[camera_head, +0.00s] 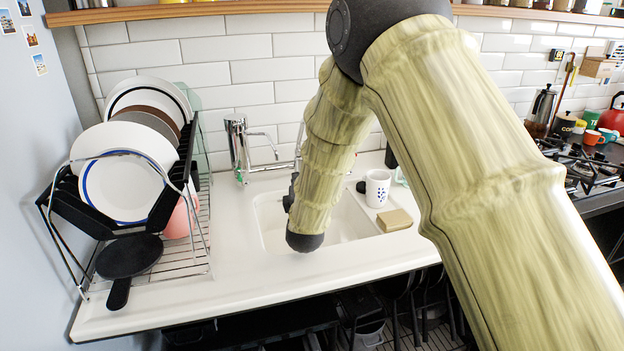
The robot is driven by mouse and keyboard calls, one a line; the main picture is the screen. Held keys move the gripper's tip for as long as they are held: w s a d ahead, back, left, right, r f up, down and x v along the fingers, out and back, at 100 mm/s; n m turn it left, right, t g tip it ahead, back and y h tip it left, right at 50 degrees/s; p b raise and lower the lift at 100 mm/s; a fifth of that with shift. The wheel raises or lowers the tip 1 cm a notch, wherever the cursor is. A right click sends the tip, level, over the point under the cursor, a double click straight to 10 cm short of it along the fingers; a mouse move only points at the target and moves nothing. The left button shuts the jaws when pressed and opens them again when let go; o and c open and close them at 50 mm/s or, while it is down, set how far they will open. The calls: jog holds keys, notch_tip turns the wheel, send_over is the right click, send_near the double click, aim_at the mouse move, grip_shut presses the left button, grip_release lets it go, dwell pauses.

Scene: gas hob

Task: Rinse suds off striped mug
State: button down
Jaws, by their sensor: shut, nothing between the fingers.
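A white mug (377,189) with a dark blue mark stands upright at the back right of the sink, on the counter by the basin's edge. I cannot make out stripes or suds on it; a dark handle shows at its left. The white sink basin (345,222) is partly covered by my forearm, which hangs down over it, left of the mug. A chrome tap (238,148) stands behind the basin at the left. My gripper's fingers are hidden behind my forearm, so I see nothing held.
A tan sponge (394,220) lies in front of the mug. A dish rack (205,235) with plates (122,188) and a black pan (129,256) stands at the left. A gas hob (590,172) is at the right. The counter's front strip (230,300) is clear.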

jog(key=w+d, duration=0.4)
jog(key=w, duration=0.4)
jog(key=shift+r, duration=0.35)
jog(key=shift+w+d, duration=0.1)
jog(key=shift+d, duration=0.15)
